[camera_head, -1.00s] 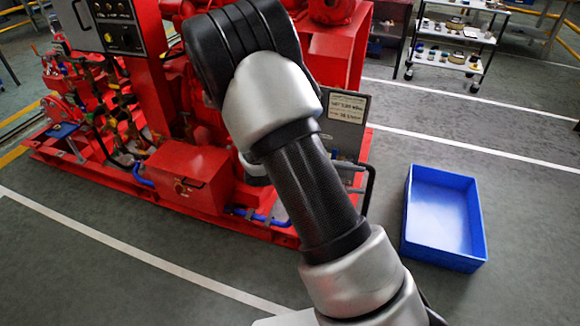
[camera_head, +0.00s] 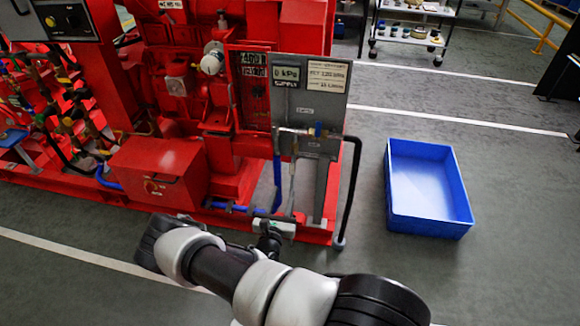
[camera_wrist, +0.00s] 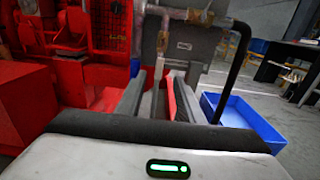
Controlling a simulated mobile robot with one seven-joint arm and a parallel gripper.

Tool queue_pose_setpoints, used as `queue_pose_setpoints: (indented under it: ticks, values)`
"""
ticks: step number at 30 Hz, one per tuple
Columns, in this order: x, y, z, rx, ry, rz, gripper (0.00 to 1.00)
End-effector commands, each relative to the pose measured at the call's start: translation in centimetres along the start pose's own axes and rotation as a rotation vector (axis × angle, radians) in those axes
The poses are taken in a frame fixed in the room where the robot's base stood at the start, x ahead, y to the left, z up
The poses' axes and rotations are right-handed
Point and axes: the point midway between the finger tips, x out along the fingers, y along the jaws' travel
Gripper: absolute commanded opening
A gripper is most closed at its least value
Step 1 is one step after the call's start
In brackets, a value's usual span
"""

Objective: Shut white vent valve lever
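A grey panel (camera_head: 308,100) on the red pumpset carries a short horizontal pipe with a blue-handled valve (camera_head: 318,130). The pipe (camera_wrist: 190,15) also crosses the top of the wrist view, with a pale fitting (camera_wrist: 162,42) hanging from it. I cannot tell which part is the white vent valve lever. My gripper (camera_wrist: 159,76) is open and empty; its two dark fingers point toward the pipework, with the pale fitting beyond the gap. In the head view my gripper's pale body (camera_head: 272,227) is low in front of the panel, below the pipe. Its fingertips are not clear there.
A black bent pipe (camera_head: 354,185) runs down the panel's right side to the floor. A red box (camera_head: 158,170) stands at left on the red base. A blue bin (camera_head: 430,190) lies on the floor at right. The floor between is free.

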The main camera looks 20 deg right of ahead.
Motion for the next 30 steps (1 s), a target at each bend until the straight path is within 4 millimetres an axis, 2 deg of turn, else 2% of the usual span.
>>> queue_pose_setpoints:
  ticks: [12, 18, 24, 30]
  values:
    - [9.2, -0.1, -0.2, 0.002, -0.002, -0.004, 0.34]
    - [12.9, -0.2, -0.1, 0.002, -0.002, -0.004, 0.34]
    - [14.9, -0.1, 0.0, 0.001, -0.001, -0.003, 0.34]
    - [15.3, -0.1, 0.1, 0.001, 0.0, -0.003, 0.34]
